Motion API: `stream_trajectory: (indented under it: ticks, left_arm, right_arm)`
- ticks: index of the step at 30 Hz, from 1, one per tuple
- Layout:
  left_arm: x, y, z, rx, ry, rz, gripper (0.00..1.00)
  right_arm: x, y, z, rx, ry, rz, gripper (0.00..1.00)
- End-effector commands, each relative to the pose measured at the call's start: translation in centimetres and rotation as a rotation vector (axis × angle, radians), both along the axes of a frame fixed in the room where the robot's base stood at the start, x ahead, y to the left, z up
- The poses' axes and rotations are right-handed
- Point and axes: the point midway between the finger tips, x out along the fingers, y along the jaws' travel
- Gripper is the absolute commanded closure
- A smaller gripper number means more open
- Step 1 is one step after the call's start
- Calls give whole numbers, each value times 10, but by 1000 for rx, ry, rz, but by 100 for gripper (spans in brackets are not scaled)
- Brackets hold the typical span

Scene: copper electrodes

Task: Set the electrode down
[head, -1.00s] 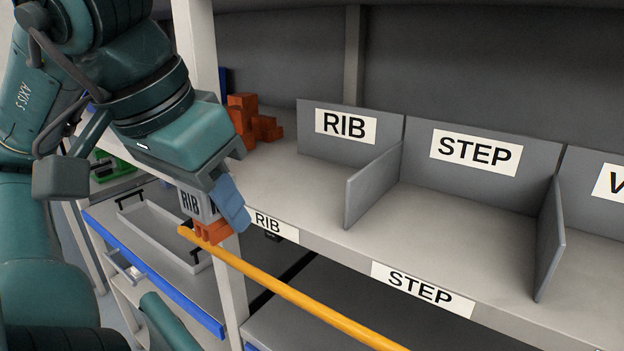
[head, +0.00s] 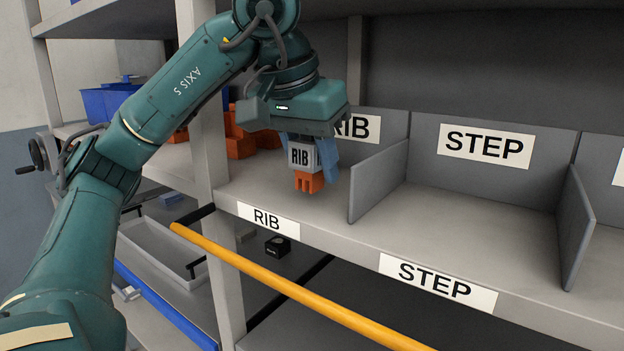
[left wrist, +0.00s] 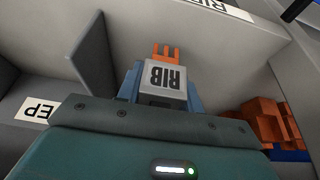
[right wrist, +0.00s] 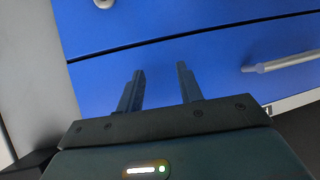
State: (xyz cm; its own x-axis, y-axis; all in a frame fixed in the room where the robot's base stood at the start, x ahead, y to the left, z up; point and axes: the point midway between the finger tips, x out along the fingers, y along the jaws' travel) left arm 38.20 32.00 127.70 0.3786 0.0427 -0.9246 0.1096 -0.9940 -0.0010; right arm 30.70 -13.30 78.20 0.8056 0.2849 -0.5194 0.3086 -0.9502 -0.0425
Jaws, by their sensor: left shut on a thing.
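My left gripper (head: 312,165) is shut on an electrode (head: 309,182) with a grey block marked RIB and an orange copper end pointing down. It holds the electrode over the RIB compartment (head: 265,185) of the shelf, left of the first divider. Whether the copper end touches the shelf I cannot tell. In the left wrist view the electrode (left wrist: 164,76) sits between the blue fingers, with its RIB label facing the camera. My right gripper (right wrist: 158,88) shows in the right wrist view, open and empty in front of a blue drawer front.
Dividers (head: 378,183) separate the RIB compartment from the empty STEP compartment (head: 470,210). Orange copper pieces (head: 240,135) stand at the left. A yellow rail (head: 300,290) runs in front of the shelf. Blue bins (head: 105,100) stand farther left.

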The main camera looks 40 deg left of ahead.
Motion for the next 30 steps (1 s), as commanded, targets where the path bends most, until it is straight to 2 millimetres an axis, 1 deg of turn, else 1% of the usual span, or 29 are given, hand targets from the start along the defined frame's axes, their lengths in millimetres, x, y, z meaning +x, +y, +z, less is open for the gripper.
stream_trajectory:
  ticks: [1, 3, 8, 12, 16, 17, 24, 25, 30]
  left_arm:
    - [0, 0, -11, -1, -3, 1, 100]
    - [0, 0, -14, -2, -4, 2, 100]
    - [0, 0, -13, -2, -6, 3, 100]
    - [-1, 0, -14, -2, -5, 2, 100]
    - [-1, 0, -18, -2, -4, 2, 100]
    - [-1, 0, -19, -1, -1, 2, 63]
    - [-1, 0, -18, -1, -2, 2, 43]
    - [-1, 0, -18, -1, -2, 2, 42]
    - [-1, 0, -18, -1, -2, 2, 42]
  right_arm:
    - [0, 1, -6, 3, -5, 6, 64]
    - [0, 3, -5, 8, -9, 12, 64]
    - [1, 6, 3, 17, -22, 17, 64]
    - [1, 6, 3, 17, -22, 17, 64]
    - [1, 5, 0, 18, -20, 16, 64]
    - [1, 5, 0, 20, -19, 14, 64]
    - [2, 4, -1, 19, -18, 6, 64]
    - [2, 3, -1, 20, -18, 6, 64]
    - [2, 3, -1, 21, -18, 3, 64]
